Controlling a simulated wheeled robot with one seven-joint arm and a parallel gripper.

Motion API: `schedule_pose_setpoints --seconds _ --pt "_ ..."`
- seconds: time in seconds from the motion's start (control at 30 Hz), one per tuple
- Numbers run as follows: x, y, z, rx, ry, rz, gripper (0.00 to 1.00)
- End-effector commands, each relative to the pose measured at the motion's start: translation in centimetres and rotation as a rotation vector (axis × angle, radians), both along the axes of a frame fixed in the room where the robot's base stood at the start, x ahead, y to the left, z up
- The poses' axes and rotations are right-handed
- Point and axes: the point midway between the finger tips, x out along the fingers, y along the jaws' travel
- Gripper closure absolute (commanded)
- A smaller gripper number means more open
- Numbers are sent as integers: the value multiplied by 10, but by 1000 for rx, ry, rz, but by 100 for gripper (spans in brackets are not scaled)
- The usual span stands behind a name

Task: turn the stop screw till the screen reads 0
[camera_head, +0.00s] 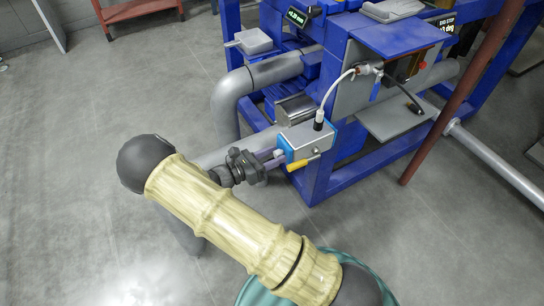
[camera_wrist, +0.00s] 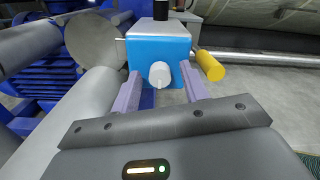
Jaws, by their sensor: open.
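A white round knob (camera_wrist: 159,74), which looks like the stop screw, sticks out of the blue face of a small box (camera_wrist: 150,48). In the head view the box (camera_head: 308,141) sits at the front of the blue frame. My gripper (camera_wrist: 160,90) has its two purple fingers apart, one on each side of the knob, with a gap visible on both sides. In the head view my gripper (camera_head: 273,160) is close in front of the box. A dark screen (camera_head: 446,24) at the upper right is labelled END STOP; its number, in deg, is too small to read surely.
A yellow handle (camera_wrist: 210,66) juts out beside the knob on the right. A second screen (camera_head: 297,16) shows a small reading in mm. A cable (camera_head: 335,88) rises from the box top. Grey pipes (camera_head: 228,98) run left of it.

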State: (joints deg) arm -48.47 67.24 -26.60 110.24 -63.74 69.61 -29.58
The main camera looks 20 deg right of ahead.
Motion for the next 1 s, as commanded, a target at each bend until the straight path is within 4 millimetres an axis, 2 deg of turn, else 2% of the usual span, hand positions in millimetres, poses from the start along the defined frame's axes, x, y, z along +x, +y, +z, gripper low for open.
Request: schedule_pose_setpoints --seconds 0.07,0.1,0.3,0.33,0.7,1.0 --pt "0 0 0 0 0 0 55" --pt "0 0 0 0 0 0 59" --pt "0 0 0 0 0 0 98" --pt "0 1 0 0 0 0 100" --pt "0 1 1 8 -37 1 100" --pt "0 1 3 47 -189 3 100"
